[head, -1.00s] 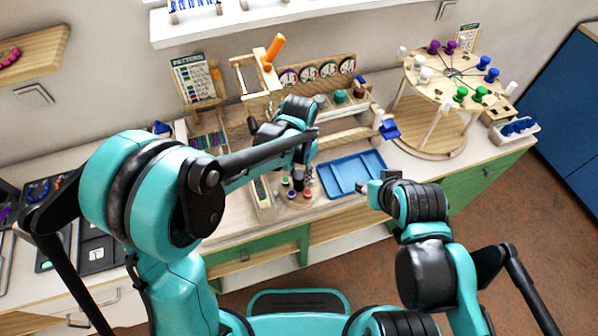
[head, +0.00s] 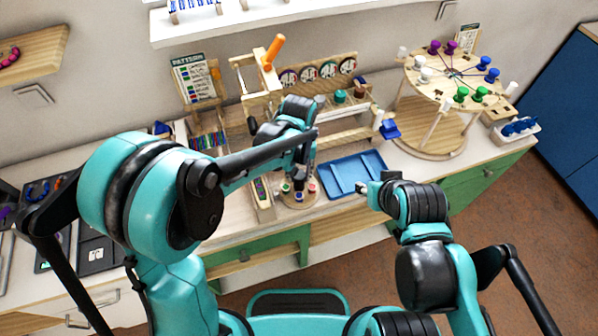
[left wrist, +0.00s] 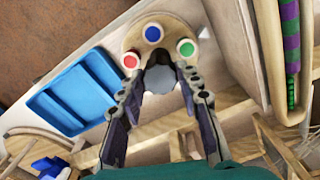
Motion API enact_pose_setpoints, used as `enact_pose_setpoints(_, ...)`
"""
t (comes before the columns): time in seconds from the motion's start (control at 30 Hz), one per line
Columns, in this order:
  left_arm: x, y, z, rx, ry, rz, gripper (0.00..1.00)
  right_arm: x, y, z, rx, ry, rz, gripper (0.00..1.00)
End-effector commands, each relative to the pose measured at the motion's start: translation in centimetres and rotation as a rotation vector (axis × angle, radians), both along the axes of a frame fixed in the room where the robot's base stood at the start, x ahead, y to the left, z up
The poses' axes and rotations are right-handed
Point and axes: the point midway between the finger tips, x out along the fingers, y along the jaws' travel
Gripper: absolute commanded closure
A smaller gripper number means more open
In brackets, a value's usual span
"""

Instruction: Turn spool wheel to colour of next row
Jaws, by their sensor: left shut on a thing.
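A small round wooden spool wheel (head: 299,201) stands at the counter's front, left of the blue tray. It carries coloured spools: green (head: 285,187), blue (head: 298,196) and red (head: 311,188) face the front. The left wrist view shows red (left wrist: 131,61), blue (left wrist: 152,33) and green (left wrist: 186,48) spools along its rim. My left gripper (head: 299,183) points down over the wheel. Its fingers are shut on the pale central hub (left wrist: 160,79), partly hidden between them. My right gripper (head: 363,187) hangs by the tray's front right corner; its finger opening is unclear.
A blue tray (head: 352,165) lies right of the wheel. A narrow board with green and purple beads (head: 261,196) lies left of it. A pattern card (head: 196,79) stands at the back. A large round wooden stand with coloured spools (head: 440,92) is at the right.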

Motion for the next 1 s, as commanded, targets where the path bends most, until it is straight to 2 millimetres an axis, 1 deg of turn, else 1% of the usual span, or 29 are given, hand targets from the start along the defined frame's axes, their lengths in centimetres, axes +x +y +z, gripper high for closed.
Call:
enact_pose_setpoints(0.37, 0.0, 0.0, 0.0, 0.000, 0.000, 0.004, 0.95, 0.0, 0.0, 0.0, 0.000, 0.000, 0.000, 0.60)
enact_pose_setpoints(0.4, 0.0, 0.0, 0.0, 0.000, 0.000, 0.004, 0.64, 0.0, 0.0, 0.0, 0.000, 0.000, 0.000, 0.60)
enact_pose_setpoints(0.47, 0.0, 0.0, 0.0, 0.000, 0.000, 0.004, 0.48, 0.0, 0.0, 0.0, 0.000, 0.000, 0.000, 0.60)
enact_pose_setpoints(0.5, 0.0, 0.0, 0.0, 0.000, 0.000, 0.004, 0.45, 0.0, 0.0, 0.0, 0.000, 0.000, 0.000, 0.60)
enact_pose_setpoints(0.77, 0.0, 0.0, 0.0, 0.000, 0.000, 0.003, 0.45, 0.0, 0.0, 0.0, 0.000, 0.000, 0.000, 0.60)
enact_pose_setpoints(0.83, 0.0, 0.0, 0.3, 0.000, 0.000, 0.003, 0.45, 0.0, 0.0, 0.0, 0.000, 0.000, 0.000, 0.60)
enact_pose_setpoints(0.93, 0.0, 0.0, 1.4, 0.000, 0.000, 0.003, 0.45, 0.0, 0.0, 0.0, 0.000, 0.000, 0.000, 0.60)
enact_pose_setpoints(1.0, 0.0, 0.0, 2.7, 0.000, 0.000, 0.003, 0.45, 0.0, 0.0, 0.0, 0.000, 0.000, 0.000, 0.60)
